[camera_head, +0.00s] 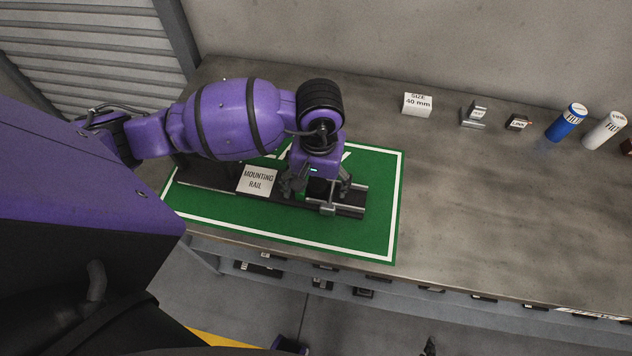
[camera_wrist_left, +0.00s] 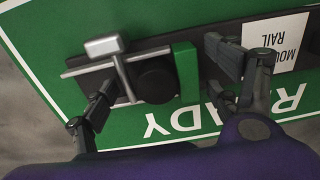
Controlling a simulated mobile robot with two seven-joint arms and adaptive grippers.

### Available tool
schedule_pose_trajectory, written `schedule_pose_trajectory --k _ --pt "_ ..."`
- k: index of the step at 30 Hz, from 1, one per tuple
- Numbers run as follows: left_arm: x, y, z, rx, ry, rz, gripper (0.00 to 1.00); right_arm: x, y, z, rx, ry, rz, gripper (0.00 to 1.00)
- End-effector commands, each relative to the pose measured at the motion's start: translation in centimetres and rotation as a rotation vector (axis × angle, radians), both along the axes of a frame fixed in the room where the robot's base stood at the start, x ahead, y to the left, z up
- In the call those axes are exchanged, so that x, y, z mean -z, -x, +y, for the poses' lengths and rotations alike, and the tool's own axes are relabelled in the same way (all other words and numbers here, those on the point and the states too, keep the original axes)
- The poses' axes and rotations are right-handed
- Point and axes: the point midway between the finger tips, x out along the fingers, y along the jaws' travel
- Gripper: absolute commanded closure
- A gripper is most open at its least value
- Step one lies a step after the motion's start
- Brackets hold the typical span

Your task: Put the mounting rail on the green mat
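The mounting rail (camera_head: 350,210) is a long dark rail with a white "MOUNTING RAIL" label (camera_head: 257,180). It lies along the green mat (camera_head: 378,175), which has a white border. My left gripper (camera_head: 318,188) is over the rail, right of the label, with its fingers spread. In the left wrist view the fingers (camera_wrist_left: 165,80) are wide apart, with a green block (camera_wrist_left: 186,72) and a dark round part (camera_wrist_left: 157,80) between them. Neither finger visibly presses on these parts. My left arm hides part of the rail's left end and the mat. My right gripper is not seen.
On the grey bench (camera_head: 480,200) a "SIZE 40 mm" card (camera_head: 417,104), a small metal bracket (camera_head: 474,116), a small dark block (camera_head: 517,122), a blue tube (camera_head: 567,122) and a white tube (camera_head: 604,130) stand at the back right. The bench right of the mat is clear.

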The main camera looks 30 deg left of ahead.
Motion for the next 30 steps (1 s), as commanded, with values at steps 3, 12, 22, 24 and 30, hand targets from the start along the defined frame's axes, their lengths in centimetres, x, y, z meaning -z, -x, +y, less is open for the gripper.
schedule_pose_trajectory --k 3,12,22,24,30 --pt "0.0 0.0 0.0 0.0 0.0 0.0 0.19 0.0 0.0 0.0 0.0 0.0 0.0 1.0" --pt "-3.4 -0.2 0.0 0.003 -0.001 -0.006 0.19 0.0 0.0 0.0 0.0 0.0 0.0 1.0" --pt "-10.0 -0.1 -0.2 0.002 -0.001 -0.003 0.19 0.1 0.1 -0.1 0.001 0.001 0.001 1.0" --pt "-10.9 -0.1 -0.2 0.0 -0.001 -0.002 0.19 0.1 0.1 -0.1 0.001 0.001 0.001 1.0" --pt "-12.0 -0.1 -0.3 0.0 0.0 0.001 0.19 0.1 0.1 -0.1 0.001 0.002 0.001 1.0"
